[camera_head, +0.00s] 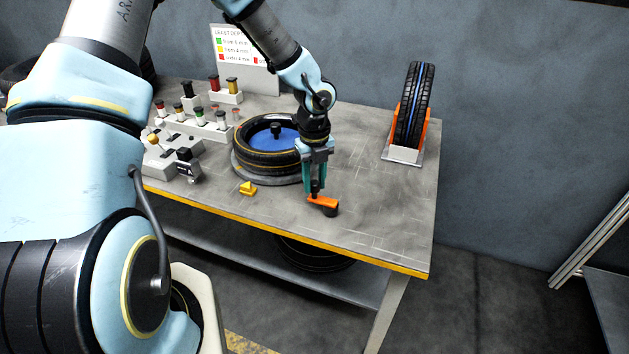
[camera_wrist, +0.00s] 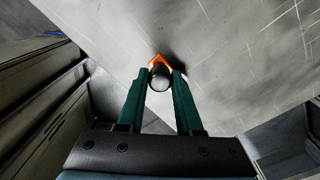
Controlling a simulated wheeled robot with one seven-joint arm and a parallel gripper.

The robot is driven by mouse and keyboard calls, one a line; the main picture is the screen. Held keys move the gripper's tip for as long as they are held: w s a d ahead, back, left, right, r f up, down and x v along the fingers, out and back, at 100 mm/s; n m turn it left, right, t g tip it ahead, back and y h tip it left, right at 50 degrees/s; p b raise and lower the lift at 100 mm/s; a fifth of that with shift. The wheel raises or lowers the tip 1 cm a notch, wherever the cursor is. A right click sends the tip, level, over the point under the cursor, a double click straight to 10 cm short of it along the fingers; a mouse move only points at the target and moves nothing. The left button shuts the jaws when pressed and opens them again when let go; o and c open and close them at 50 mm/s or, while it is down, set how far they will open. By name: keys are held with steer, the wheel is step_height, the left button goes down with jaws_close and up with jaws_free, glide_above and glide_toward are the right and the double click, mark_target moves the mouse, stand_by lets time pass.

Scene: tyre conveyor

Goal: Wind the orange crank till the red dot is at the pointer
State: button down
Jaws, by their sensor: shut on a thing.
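The orange crank (camera_head: 324,202) is on the front part of the table, right of the tyre. Its dark knob is between the fingers of my gripper (camera_head: 315,190), which points straight down. In the wrist view my gripper (camera_wrist: 160,85) is shut on the black knob (camera_wrist: 159,78), with a bit of the orange crank arm (camera_wrist: 158,61) showing past it. The tyre (camera_head: 262,160) lies flat on a grey round base with a blue disc inside. A yellow pointer (camera_head: 248,188) stands at the tyre's front edge. I see no red dot on the tyre; my arm hides part of its right side.
Gauge blocks with coloured knobs (camera_head: 195,120) stand on the table left of the tyre. A sign (camera_head: 240,50) stands behind. Another tyre (camera_head: 414,105) stands upright in an orange holder at the back right. The table's right front is clear.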

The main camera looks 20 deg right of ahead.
steer(key=shift+s+a+n, duration=0.1)
steer(key=shift+n, duration=0.2)
steer(key=n, duration=0.1)
steer(key=s+n+b, duration=0.1)
steer(key=n, duration=0.1)
steer(key=shift+s+a, duration=0.15)
steer(key=shift+a, duration=0.2)
steer(key=n, duration=0.2)
steer(key=s+n+b, duration=0.1)
steer(key=n, duration=0.1)
steer(key=shift+s+a+f, duration=0.1)
steer(key=shift+s+a, duration=0.05)
steer(key=s+n, duration=0.1)
steer(key=n, duration=0.1)
steer(key=n+b, duration=0.1)
steer(key=n, duration=0.1)
steer(key=shift+s+b, duration=0.3)
steer(key=shift+s, duration=0.1)
steer(key=shift+s+d+n+b, duration=0.2)
steer(key=shift+s+n+b, duration=0.1)
steer(key=shift+n, duration=0.65)
steer(key=shift+s+d+n+b, duration=0.15)
steer(key=shift+s+n+b, duration=0.1)
steer(key=shift+n, duration=0.7)
steer(key=c, duration=0.6)
jaws_free()
